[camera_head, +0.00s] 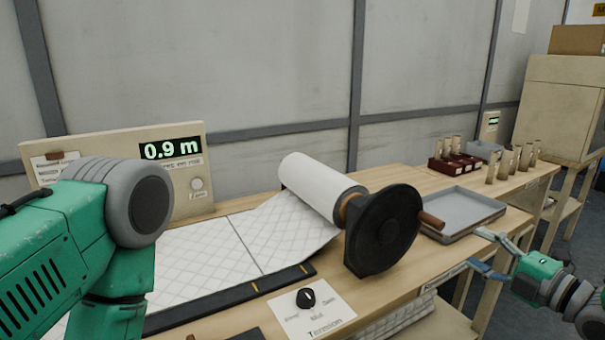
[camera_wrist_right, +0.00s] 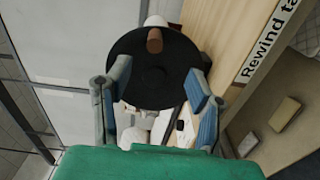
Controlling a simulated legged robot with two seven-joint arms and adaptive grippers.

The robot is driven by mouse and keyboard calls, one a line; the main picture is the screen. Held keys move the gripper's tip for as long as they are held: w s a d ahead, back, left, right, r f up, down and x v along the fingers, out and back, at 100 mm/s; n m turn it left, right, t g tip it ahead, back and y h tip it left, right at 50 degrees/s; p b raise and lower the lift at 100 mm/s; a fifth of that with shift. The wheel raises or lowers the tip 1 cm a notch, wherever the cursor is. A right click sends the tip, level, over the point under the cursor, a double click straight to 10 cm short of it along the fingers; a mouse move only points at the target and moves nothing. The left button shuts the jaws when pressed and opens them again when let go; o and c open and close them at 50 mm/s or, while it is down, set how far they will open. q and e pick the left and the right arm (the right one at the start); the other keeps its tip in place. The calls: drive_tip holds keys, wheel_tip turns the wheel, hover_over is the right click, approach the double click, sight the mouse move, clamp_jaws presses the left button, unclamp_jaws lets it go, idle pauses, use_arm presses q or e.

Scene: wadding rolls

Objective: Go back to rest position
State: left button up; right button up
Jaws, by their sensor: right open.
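My right gripper (camera_head: 477,249) is open and empty at the right, in front of the table's front edge. It also shows in the right wrist view (camera_wrist_right: 158,78), its two fingers apart, with the black crank disc (camera_wrist_right: 150,75) and its brown handle (camera_wrist_right: 154,40) beyond them. In the head view the disc (camera_head: 385,230) stands at the near end of the white wadding roll (camera_head: 318,186), to the left of my right gripper and apart from it. My left arm's green and grey links fill the left side; its gripper is out of view.
Quilted white wadding (camera_head: 215,248) lies flat on the wooden table. A display panel (camera_head: 180,165) reads 0.9 m. A grey tray (camera_head: 466,210) lies to the right of the disc. A tension knob (camera_head: 306,298) sits at the front. Wooden pegs (camera_head: 503,163) and a dark red holder (camera_head: 453,165) stand further back.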

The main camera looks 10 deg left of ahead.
drive_tip(key=s+f+m+g+h, duration=0.35)
drive_tip(key=s+f+m, duration=0.35)
drive_tip(key=f, duration=0.4)
drive_tip(key=s+f+m+g+h, duration=0.2)
drive_tip(key=s+f+m+h, duration=0.2)
drive_tip(key=s+f+m, duration=0.6)
drive_tip(key=s+d+f+m+g+h, duration=0.1)
drive_tip(key=s+f+m+g, duration=0.2)
drive_tip(key=s, duration=0.8)
drive_tip(key=s+d+f+m+g+h, duration=0.1)
drive_tip(key=s+f+m+g+h, duration=0.1)
drive_tip(key=s+f+m+g, duration=0.2)
drive_tip(key=s+f+g, duration=0.1)
drive_tip(key=s+f, duration=0.2)
drive_tip(key=s, duration=0.5)
drive_tip(key=shift+w, duration=0.2)
drive_tip(key=c, duration=0.3)
drive_tip(key=shift+a, duration=0.1)
drive_tip(key=shift+c, duration=0.2)
